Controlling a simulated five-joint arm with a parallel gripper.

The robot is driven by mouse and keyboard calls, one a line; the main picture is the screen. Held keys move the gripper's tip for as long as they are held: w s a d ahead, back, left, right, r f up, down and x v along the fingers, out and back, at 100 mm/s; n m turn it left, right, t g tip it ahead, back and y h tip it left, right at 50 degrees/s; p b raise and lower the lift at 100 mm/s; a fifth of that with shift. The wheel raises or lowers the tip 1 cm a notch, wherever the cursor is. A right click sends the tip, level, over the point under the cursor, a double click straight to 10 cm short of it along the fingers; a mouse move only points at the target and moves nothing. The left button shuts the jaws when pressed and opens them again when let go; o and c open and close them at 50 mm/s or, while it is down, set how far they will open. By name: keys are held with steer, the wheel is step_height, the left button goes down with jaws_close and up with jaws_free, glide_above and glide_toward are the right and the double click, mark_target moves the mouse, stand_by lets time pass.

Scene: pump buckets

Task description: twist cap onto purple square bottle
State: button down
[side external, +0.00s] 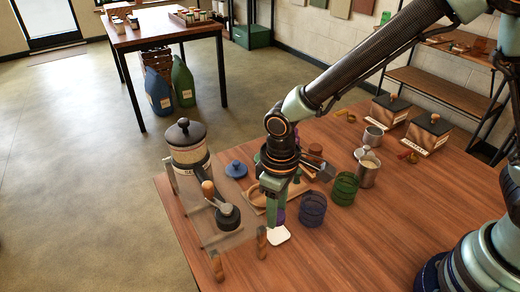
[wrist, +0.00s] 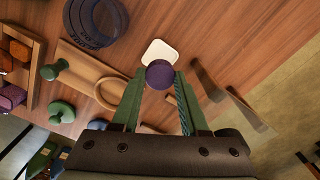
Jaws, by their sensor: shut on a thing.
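My gripper (wrist: 158,82) points down over the table, with its green fingers on either side of a round purple piece (wrist: 160,74). The piece looks like a cap, but I cannot tell for sure whether it is the cap or the bottle top. It also shows in the side view (side external: 279,215), partly hidden by my gripper (side external: 274,218). A white square pad (side external: 279,235) lies just beyond it; the pad also shows in the wrist view (wrist: 160,51). Another purple item (wrist: 12,97) sits in a wooden holder at the left edge of the wrist view.
A blue wire cup (side external: 312,209) and a green one (side external: 344,188) stand right of my gripper. A grinder-like machine (side external: 188,148) with a wooden-handled crank stands to the left. Metal cups (side external: 367,172) stand behind. The front right of the table is clear.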

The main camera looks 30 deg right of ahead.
steer(key=shift+r, duration=0.55)
steer(key=shift+w, duration=0.1)
